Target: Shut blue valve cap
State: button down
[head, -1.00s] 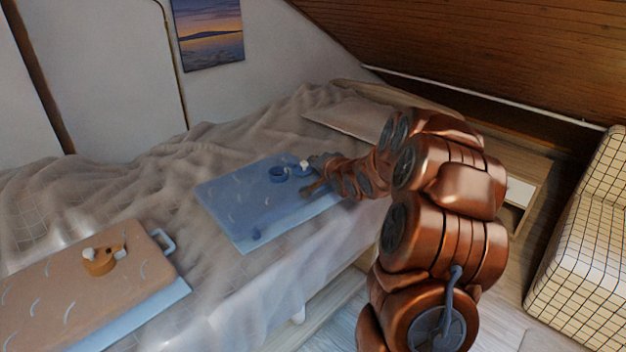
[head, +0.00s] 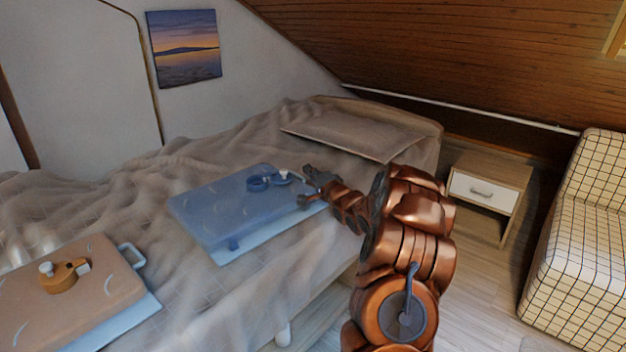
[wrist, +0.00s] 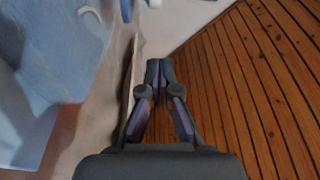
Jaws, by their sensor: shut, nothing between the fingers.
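The blue valve (head: 257,184) stands on top of a blue inflatable pad (head: 205,215) lying on the bed. Its cap (head: 283,178) shows to the right of the round valve body and looks swung open, though it is small. My gripper (head: 306,184) is just right of the cap, near the pad's right corner, and appears apart from the cap. In the wrist view my gripper (wrist: 158,68) is shut and empty, with its fingertips together. The blue pad (wrist: 58,55) fills the left of that view; a small blue part shows at the top edge.
An orange pad (head: 75,290) with an orange valve (head: 65,277) lies at the front left of the bed (head: 175,308). A pillow (head: 350,135) lies at the head end. A nightstand (head: 490,185) and checked armchair (head: 580,240) stand right, with open floor between.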

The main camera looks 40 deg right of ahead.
jog(key=shift+w+d+b, duration=0.2)
jog(key=shift+w+b, duration=0.4)
jog(key=shift+w, duration=1.95)
jog(key=shift+a, duration=0.15)
jog(key=shift+s+a+f+b, duration=0.2)
jog(key=shift+a+b, duration=0.35)
jog(key=shift+a, duration=0.35)
jog(key=shift+s+a+f+b, duration=0.1)
jog(key=shift+s+a+b, duration=0.1)
jog(key=shift+a+b, duration=0.5)
jog(key=shift+a, duration=0.2)
jog(key=shift+a, duration=0.2)
